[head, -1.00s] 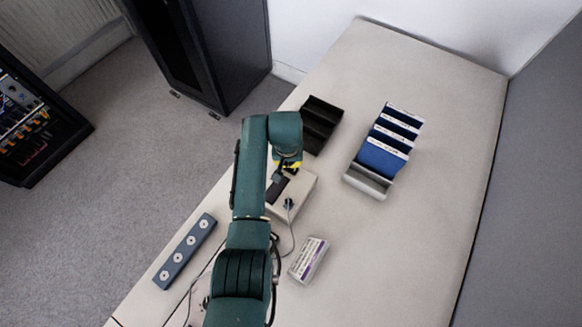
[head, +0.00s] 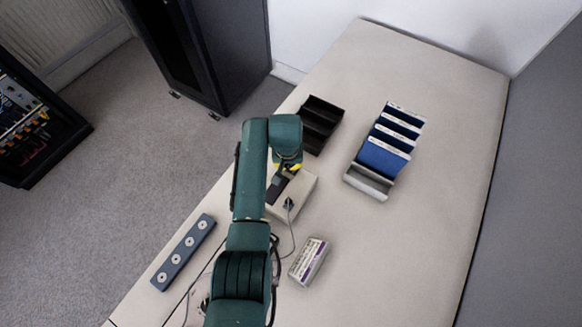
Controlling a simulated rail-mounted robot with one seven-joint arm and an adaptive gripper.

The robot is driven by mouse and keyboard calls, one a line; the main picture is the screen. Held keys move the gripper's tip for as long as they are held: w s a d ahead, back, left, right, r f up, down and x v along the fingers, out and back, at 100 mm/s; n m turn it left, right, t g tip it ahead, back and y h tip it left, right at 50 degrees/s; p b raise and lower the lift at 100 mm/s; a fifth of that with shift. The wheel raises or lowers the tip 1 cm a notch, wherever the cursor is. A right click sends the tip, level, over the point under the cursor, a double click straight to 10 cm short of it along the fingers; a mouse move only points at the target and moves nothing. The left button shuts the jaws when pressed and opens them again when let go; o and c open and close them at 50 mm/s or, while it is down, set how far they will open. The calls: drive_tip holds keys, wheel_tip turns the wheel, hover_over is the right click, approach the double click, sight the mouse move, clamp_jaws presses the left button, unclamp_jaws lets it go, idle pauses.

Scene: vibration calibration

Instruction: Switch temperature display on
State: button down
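A beige box-shaped device (head: 305,190) sits on the table, with a dark connector and a cable on its near side. It may be the unit with the temperature display, but no lit display can be made out. My green arm comes in from the bottom and bends down over this device. My gripper (head: 281,186) is at the device's top left part, mostly hidden under my wrist. Its fingers are too small and dark to tell whether they are open or shut, or whether they touch the device.
A black tray (head: 322,122) stands just behind the device. A holder with blue folders (head: 383,158) is to the right. A white and purple box (head: 309,262) lies in front. A grey strip with several round sockets (head: 183,252) is at the left edge. The table's right side is clear.

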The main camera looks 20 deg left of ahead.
drive_tip(key=shift+f, duration=0.4)
wheel_tip(320, 180, up, 7)
drive_tip(key=p, duration=0.6)
drive_tip(key=shift+r, duration=0.1)
idle(0.5)
